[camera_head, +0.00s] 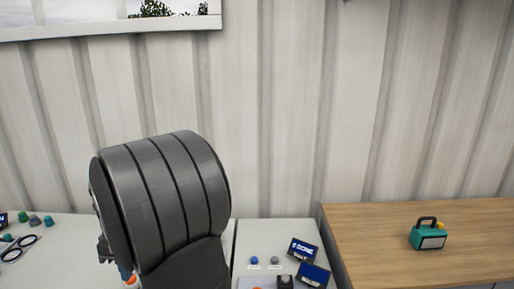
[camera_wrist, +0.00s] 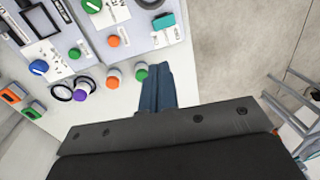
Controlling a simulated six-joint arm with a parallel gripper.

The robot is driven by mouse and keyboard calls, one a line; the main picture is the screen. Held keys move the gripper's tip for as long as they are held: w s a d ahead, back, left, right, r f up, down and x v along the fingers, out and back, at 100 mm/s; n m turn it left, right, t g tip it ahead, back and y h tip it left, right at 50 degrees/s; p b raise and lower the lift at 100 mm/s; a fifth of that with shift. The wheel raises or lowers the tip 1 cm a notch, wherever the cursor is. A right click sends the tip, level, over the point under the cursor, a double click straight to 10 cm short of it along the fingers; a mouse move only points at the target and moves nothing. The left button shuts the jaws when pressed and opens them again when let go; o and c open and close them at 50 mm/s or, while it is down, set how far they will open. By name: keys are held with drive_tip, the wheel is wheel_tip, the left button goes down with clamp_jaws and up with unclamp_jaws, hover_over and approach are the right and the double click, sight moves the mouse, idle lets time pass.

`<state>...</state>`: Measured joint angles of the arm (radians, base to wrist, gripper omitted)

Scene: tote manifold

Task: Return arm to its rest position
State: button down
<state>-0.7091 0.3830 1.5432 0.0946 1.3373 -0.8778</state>
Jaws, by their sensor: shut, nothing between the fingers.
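My gripper (camera_wrist: 157,88) shows in the wrist view as two dark blue-grey fingers side by side with nothing between them; it is shut. It points toward the edge of a white table (camera_wrist: 105,108) that carries panels with knobs. In the head view my dark grey arm link stands large at centre left, and the gripper itself cannot be made out there.
In the wrist view a green knob (camera_wrist: 141,71), an orange knob (camera_wrist: 113,77) and a purple knob (camera_wrist: 79,94) are near the fingers. Bare floor (camera_wrist: 225,50) and a metal frame (camera_wrist: 296,108) lie right. The head view shows a teal box (camera_head: 428,236) on a wooden table (camera_head: 385,250).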

drive_tip(key=shift+w+d+r, duration=0.1)
drive_tip(key=shift+w+r, duration=0.2)
drive_tip(key=shift+r, duration=0.4)
drive_tip(key=shift+w+d+r, duration=0.1)
drive_tip(key=shift+w+r, duration=0.15)
drive_tip(key=shift+r, duration=0.45)
drive_tip(key=shift+t, duration=0.9)
drive_tip(key=s+f, duration=0.2)
drive_tip(key=f, duration=0.3)
drive_tip(key=s+f, duration=0.2)
drive_tip(key=f, duration=0.4)
drive_tip(key=s+f, duration=0.3)
drive_tip(key=f, duration=0.3)
drive_tip(key=shift+f, duration=0.65)
drive_tip(key=shift+r, duration=0.1)
